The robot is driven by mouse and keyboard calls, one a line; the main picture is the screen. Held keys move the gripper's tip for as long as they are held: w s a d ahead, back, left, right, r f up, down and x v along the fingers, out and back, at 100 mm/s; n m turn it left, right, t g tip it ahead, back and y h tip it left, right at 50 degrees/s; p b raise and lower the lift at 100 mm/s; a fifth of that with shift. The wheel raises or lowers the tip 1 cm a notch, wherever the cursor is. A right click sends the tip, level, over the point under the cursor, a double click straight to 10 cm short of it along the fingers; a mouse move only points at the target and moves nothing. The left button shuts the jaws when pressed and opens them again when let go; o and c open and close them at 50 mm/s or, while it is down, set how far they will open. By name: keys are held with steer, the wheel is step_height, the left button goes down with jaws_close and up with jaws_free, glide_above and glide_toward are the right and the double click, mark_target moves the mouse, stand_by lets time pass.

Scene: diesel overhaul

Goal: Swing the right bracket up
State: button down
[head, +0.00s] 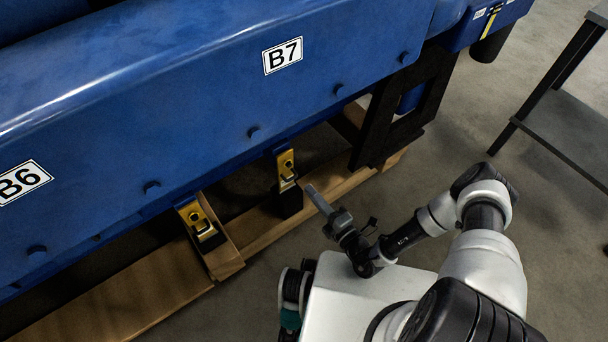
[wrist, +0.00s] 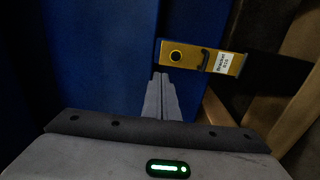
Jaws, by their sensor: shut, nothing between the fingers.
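The right bracket (head: 286,168) is a yellow plate hanging down from the lower edge of the blue engine side, below the B7 label. A black block shows at its lower end. A yellow bracket, apparently the same one, shows in the wrist view (wrist: 192,57), with a dark round hole, a dark handle and a white label too small to read surely. The left bracket (head: 197,217) is similar and also hangs down. My gripper (head: 309,189) is shut and empty, just right of the right bracket. In the wrist view its fingertips (wrist: 160,76) lie just short of the plate, seemingly apart from it.
The blue engine (head: 190,100) overhangs wooden beams (head: 120,297) on the floor. A black stand (head: 405,115) supports the engine to the right of the brackets. A grey metal table (head: 565,125) stands at the far right. Concrete floor between is clear.

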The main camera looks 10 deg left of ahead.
steer(key=b, duration=0.2)
glide_toward(278, 151)
steer(key=x, duration=0.3)
steer(key=shift+a+f, duration=0.2)
steer(key=shift+f, duration=0.05)
steer(key=shift+w+a, duration=0.35)
steer(key=shift+a, duration=0.05)
steer(key=shift+r, duration=0.1)
steer(key=shift+w+a+r, duration=0.4)
steer(key=shift+w+a, duration=0.35)
steer(key=shift+w, duration=0.05)
steer(key=shift+s+d+f+g, duration=0.1)
steer(key=shift+s+d+g, duration=0.1)
steer(key=shift+d+g, duration=0.1)
steer(key=p+v, duration=0.2)
steer(key=v, duration=1.2)
steer(key=shift+s+f, duration=0.25)
steer(key=shift+s, duration=0.15)
